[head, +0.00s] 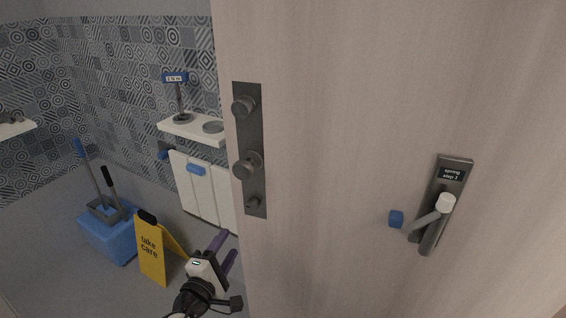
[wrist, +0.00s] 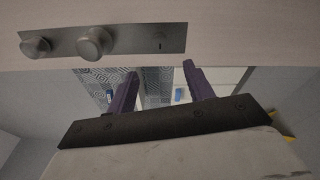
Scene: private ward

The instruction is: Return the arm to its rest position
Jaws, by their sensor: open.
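My gripper (head: 224,250) is at the lower middle of the head view, close to the left edge of the pale wooden door (head: 340,120). Its two purple fingers stand apart with nothing between them. In the wrist view my gripper (wrist: 158,88) also shows open and empty, with the door's edge and a metal plate with knobs (wrist: 95,42) above it. I cannot tell whether the gripper touches the door. My arm's rest position is not marked in the views.
The door fills the right side, with a knob plate (head: 248,150) and a lever handle (head: 432,215). Beyond it are a yellow "take care" sign (head: 150,250), a blue bucket (head: 108,238), a white shelf (head: 190,130) and a white wall panel (head: 200,190).

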